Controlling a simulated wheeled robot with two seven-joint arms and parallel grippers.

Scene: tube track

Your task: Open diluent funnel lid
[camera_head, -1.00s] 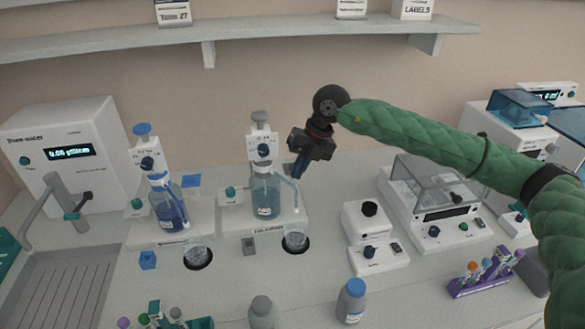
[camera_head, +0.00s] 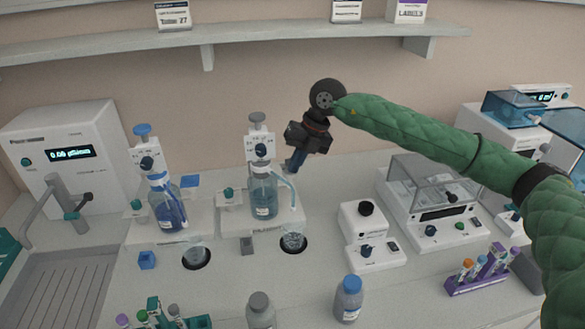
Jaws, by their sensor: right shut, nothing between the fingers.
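The middle dispenser station (camera_head: 228,249) has a label on its front edge that is too blurred to read surely. On it stands a clear bottle (camera_head: 264,199) with a white pump head and grey top. In front, a clear funnel-like vessel (camera_head: 293,240) sits in a dark round hole; I cannot make out whether a lid covers it. My right gripper (camera_head: 293,165) hangs just right of the bottle's upper part, behind and above the vessel. Its fingers are shut and empty, pointing down and left. Whether they touch anything is unclear. My left gripper is out of view.
A similar station with a blue bottle (camera_head: 165,207) stands to the left. A small white device (camera_head: 371,240) and a balance (camera_head: 430,200) stand to the right. A blue-capped bottle (camera_head: 348,299) and a grey-capped bottle (camera_head: 260,312) stand in front. A shelf (camera_head: 240,32) runs above.

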